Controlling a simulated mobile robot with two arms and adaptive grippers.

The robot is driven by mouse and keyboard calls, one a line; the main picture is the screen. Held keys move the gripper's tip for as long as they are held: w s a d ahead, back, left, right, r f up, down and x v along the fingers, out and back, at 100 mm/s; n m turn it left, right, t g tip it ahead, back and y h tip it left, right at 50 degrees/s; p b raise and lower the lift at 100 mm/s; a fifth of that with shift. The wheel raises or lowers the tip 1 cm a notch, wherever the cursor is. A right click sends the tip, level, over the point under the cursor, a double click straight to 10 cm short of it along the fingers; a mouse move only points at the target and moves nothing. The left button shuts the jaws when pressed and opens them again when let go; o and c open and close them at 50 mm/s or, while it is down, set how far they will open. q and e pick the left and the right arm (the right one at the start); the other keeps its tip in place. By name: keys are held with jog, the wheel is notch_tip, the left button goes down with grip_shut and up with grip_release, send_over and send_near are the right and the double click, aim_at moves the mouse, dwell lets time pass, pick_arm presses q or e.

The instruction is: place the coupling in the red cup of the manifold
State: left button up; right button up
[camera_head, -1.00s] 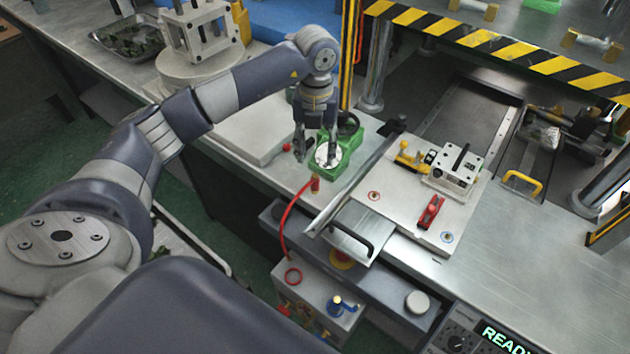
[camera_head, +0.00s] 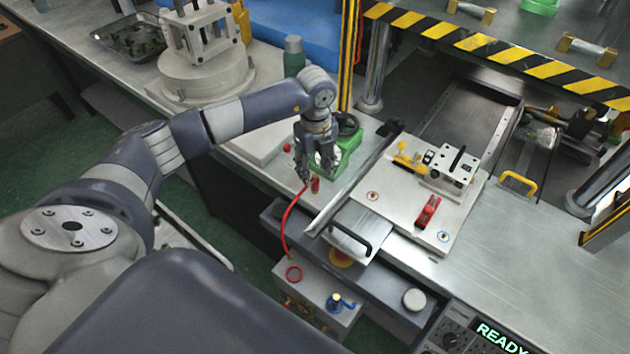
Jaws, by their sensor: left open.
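The coupling (camera_head: 315,186) is a small red and brass fitting at the upper end of a red hose (camera_head: 287,232). It stands near the bench's front edge. My left gripper (camera_head: 316,172) is open, pointing down, with its fingertips close to the coupling. I cannot tell whether they touch it. The manifold (camera_head: 318,292) is a pale box below the bench edge; the hose runs down toward it. My right gripper is out of view.
A green device (camera_head: 349,146) with a dark handwheel stands just behind my left gripper. Right of it lies a plate (camera_head: 385,215) with a metal block, a red clamp and a yellow clamp. A blue valve handle (camera_head: 340,302) sits on the manifold's right.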

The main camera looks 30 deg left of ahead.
aim_at(315, 176)
pick_arm(q)
notch_tip(315, 176, down, 4)
jog(key=shift+a+f+p, duration=0.1)
jog(key=shift+p, duration=0.55)
grip_shut()
